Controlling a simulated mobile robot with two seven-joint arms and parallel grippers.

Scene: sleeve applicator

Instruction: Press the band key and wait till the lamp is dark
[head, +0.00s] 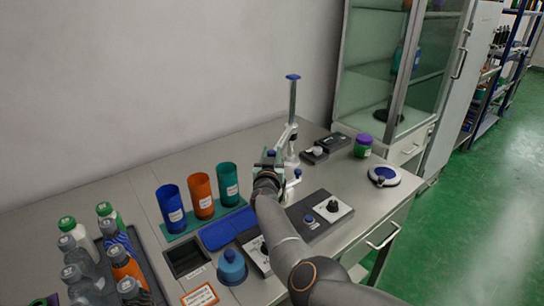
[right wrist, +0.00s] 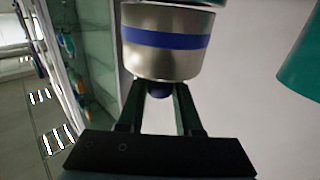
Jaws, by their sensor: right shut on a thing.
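My right gripper (head: 268,160) is over the bench beside a stand with a tall post (head: 293,100) and blue cap. A dark control panel (head: 318,233) lies to the right of my right arm. It carries a blue button (head: 308,218) and a black knob (head: 333,206) on a white plate. I cannot tell which part is the band key, or pick out a lamp or its state. My left gripper is out of view.
Blue (head: 171,204), orange (head: 202,196) and teal (head: 228,184) cups stand left of the gripper. A tray of several bottles (head: 110,250) is at lower left. A purple-lidded jar (head: 363,146) and a round white device (head: 384,178) stand at right, by the glass cabinet (head: 380,70).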

